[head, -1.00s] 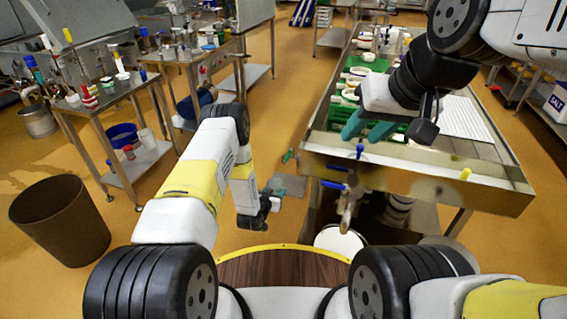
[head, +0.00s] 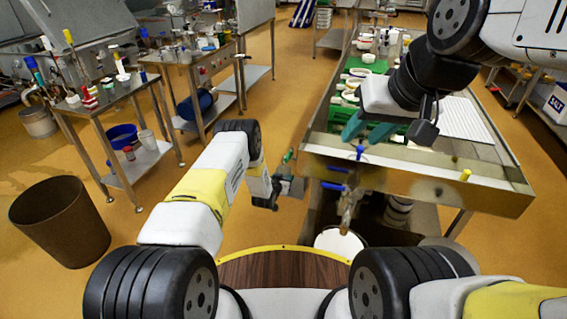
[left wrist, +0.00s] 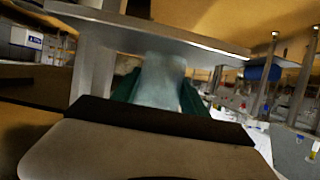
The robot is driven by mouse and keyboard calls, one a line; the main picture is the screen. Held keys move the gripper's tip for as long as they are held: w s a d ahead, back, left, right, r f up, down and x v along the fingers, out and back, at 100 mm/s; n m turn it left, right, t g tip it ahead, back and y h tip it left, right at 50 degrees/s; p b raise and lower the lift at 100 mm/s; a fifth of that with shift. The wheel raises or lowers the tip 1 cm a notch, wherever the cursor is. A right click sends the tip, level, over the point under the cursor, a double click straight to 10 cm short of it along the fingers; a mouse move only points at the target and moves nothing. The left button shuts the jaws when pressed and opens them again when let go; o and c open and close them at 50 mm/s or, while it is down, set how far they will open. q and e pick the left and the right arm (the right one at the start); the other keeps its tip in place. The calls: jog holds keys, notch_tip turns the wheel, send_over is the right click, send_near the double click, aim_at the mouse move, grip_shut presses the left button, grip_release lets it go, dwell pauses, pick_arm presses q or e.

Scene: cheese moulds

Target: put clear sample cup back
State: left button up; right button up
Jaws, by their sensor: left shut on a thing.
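The clear sample cup (left wrist: 165,78) is pale and see-through. In the left wrist view it stands between the green fingers of my left gripper (left wrist: 160,92), which is shut on it. The cup's lower part is hidden behind the wrist housing. In the head view my left gripper is low beside the sink table's left end, small and dark, and I cannot make out the cup there. My right gripper (head: 366,130) is over the near end of the sink table (head: 420,182), its teal fingers apart with nothing visible between them.
Steel carts (head: 110,97) with bottles and tools stand at the left. A brown bin (head: 60,222) is on the floor at front left. Blue-handled taps (head: 335,185) project from the table's front. Floor between carts and table is mostly free.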

pick_arm(q)
jog(key=shift+f, duration=0.1)
jog(key=o, duration=1.5)
jog(key=shift+o, duration=0.2)
jog(key=shift+s, duration=0.15)
jog(key=v, duration=1.2)
